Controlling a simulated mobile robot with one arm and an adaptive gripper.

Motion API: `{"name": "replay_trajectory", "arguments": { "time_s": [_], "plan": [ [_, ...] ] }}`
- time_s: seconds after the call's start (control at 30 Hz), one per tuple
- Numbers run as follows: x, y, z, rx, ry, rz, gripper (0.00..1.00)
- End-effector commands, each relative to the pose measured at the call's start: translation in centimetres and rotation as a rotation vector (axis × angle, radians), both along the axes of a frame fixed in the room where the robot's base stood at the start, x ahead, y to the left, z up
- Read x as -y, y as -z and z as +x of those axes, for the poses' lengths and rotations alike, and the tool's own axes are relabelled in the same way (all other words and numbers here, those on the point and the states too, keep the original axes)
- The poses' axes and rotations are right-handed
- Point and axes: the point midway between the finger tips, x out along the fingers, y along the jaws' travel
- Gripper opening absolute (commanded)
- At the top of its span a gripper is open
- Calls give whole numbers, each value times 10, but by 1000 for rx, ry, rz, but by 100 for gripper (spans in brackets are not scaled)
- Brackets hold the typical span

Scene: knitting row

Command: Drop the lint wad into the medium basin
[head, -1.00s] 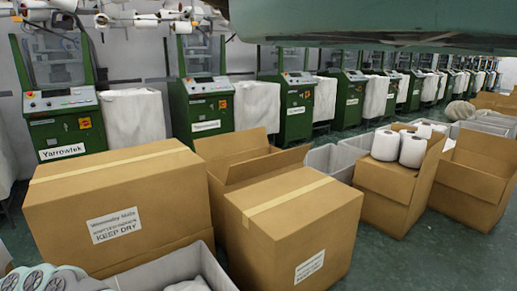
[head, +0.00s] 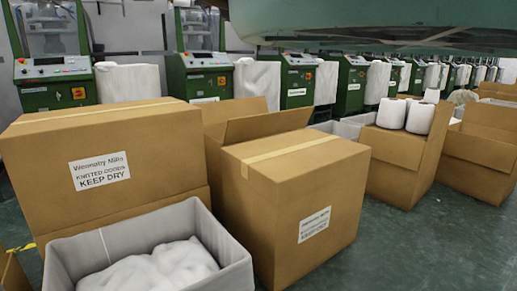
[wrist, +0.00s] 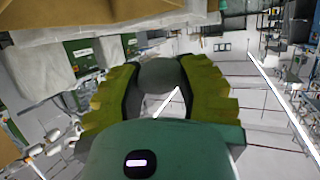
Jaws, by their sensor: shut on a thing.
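My gripper (wrist: 160,85) shows in the wrist view with two yellow-green fingers. They are closed on a dark grey rounded lint wad (wrist: 160,74), held between their tips. The fingers hide parts of its sides. My gripper is not in the head view. A grey open-topped basin (head: 140,225) stands at the lower left in the head view, with white fluffy material in it; its near part is cut off by the frame. I cannot tell whether it is the medium one. How far my gripper is from it does not show.
A large closed carton (head: 150,140) stands behind the basin, and another closed carton (head: 325,190) stands right of it. An open carton (head: 395,165) holds white yarn cones (head: 420,118). Green knitting machines (head: 200,85) line the back. Green floor (head: 430,245) is clear at the lower right.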

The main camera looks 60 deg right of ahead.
Motion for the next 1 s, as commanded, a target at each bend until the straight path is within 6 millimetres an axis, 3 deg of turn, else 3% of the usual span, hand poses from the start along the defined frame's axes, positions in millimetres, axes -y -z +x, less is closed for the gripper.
{"name": "replay_trajectory", "arguments": {
  "time_s": [0.03,0.3,0.4,0.53,1.0],
  "plan": [
    [-6,34,-4,-4,-4,2,26],
    [-30,131,-23,-10,-18,-5,26],
    [-39,159,-30,-14,-24,-6,26],
    [-48,183,-38,-14,-33,-8,26],
    [-54,224,-43,-14,-38,-11,26]
  ]
}}
